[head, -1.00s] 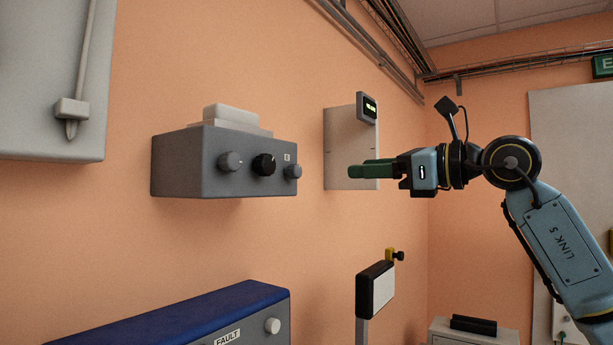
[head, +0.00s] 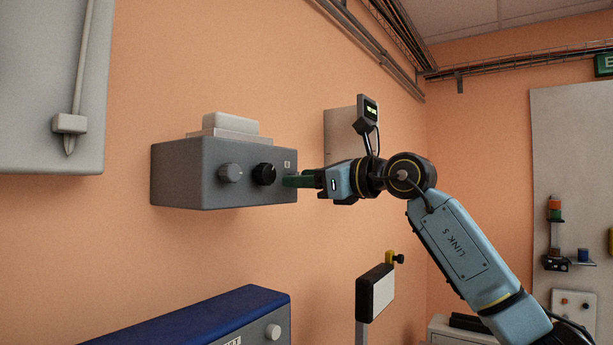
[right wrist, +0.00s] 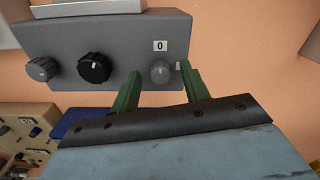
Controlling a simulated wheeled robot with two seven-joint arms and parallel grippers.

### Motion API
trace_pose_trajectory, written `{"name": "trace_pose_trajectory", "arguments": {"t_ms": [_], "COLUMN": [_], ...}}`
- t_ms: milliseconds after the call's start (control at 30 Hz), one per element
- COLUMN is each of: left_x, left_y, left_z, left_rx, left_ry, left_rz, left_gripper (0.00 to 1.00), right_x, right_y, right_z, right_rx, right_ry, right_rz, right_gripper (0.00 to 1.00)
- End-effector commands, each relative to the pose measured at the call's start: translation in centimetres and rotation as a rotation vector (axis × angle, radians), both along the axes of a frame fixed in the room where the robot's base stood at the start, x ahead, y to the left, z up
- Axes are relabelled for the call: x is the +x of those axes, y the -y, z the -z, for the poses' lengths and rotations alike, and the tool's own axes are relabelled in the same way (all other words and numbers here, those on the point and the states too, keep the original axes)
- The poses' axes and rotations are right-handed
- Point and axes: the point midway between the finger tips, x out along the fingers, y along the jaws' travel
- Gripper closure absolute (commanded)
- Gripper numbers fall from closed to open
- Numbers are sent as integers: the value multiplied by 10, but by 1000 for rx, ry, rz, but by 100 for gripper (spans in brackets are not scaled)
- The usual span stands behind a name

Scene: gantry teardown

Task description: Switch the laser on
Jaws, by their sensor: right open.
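A grey control box (head: 180,175) is fixed to the orange wall, with a light grey block on top. In the right wrist view its front has a grey knob (right wrist: 42,69) at left, a black knob (right wrist: 94,68) in the middle and a grey knob (right wrist: 161,72) at right, below a "0" label (right wrist: 160,46). My right gripper (head: 288,181) is open at the box's right end. In the right wrist view its green fingers stand either side of the right knob, apart from it as far as I can tell. In the head view the fingers hide that knob. My left gripper is out of view.
A blue-topped unit (head: 200,318) is below the box. A pale wall panel with a small display (head: 369,109) is behind my right arm. A bracketed white plate (head: 377,293) stands lower down. A grey cabinet (head: 60,130) hangs at upper left.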

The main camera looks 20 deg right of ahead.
Motion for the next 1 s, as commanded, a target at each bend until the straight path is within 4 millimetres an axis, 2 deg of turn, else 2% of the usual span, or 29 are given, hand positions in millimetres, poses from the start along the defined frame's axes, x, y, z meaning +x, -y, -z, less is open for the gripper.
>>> {"name": "trace_pose_trajectory", "arguments": {"t_ms": [167,200,533,767,1000], "left_x": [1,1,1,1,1], "left_y": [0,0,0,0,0], "left_z": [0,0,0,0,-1], "left_rx": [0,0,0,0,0], "left_ry": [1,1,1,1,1], "left_rz": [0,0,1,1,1], "left_gripper": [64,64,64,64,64], "right_x": [0,0,0,0,0], "right_y": [0,0,0,0,0], "right_z": [0,0,0,0,0], "right_rx": [0,0,0,14,98], "right_ry": [0,0,0,-12,-76], "right_rz": [0,0,0,0,0], "right_gripper": [54,57,99,99,99]}}
